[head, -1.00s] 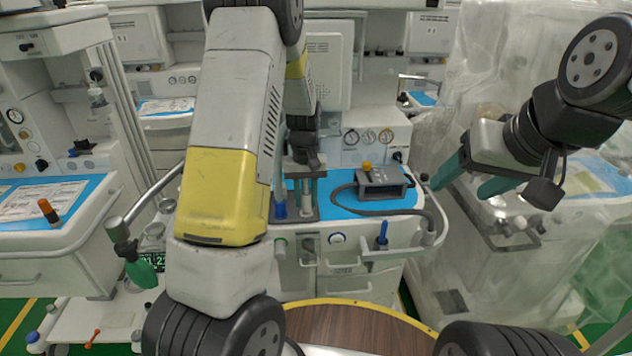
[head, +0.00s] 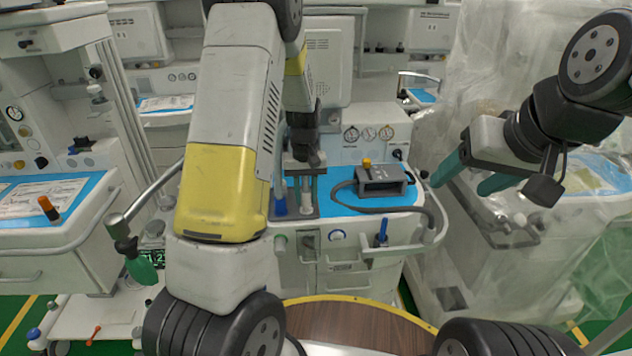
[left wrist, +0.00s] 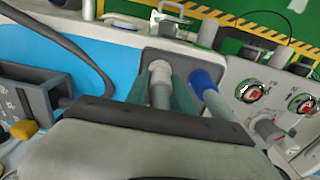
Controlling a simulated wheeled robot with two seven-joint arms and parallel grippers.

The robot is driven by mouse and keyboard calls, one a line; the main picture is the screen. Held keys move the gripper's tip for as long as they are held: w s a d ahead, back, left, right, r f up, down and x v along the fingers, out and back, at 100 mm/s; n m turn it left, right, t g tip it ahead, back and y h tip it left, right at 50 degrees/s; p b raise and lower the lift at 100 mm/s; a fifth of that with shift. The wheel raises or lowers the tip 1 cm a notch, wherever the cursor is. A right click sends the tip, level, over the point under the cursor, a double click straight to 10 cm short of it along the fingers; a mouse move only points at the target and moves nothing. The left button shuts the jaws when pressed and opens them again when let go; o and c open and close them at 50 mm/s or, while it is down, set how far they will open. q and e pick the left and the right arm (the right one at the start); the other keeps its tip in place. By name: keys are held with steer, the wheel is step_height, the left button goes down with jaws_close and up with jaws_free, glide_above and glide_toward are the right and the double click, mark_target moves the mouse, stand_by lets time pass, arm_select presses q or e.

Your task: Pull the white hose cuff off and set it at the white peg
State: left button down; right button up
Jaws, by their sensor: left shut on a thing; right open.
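My left gripper (head: 305,184) points down at the middle cart and is shut on the white hose cuff (left wrist: 159,84). In the left wrist view its teal fingers flank the cuff, which is upright over a dark grey plate; I cannot tell whether it still touches its seat. A blue cuff (left wrist: 205,82) stands right beside it; it also shows in the head view (head: 279,197). My right gripper (head: 460,186) is open and empty, in the air right of the cart. I cannot pick out the white peg with certainty.
A grey box with a yellow knob (head: 381,180) and a dark hose lie on the blue mat (head: 345,199). A blue peg (head: 382,232) and a white round port (head: 337,236) are on the cart front. A plastic-draped cart stands at the right.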

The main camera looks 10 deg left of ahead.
mark_target(306, 190)
arm_select(q)
steer(key=shift+f, duration=1)
steer(key=c, duration=1)
jaws_free()
steer(key=shift+r, duration=0.1)
step_height(306, 190, up, 7)
steer(key=shift+r, duration=0.3)
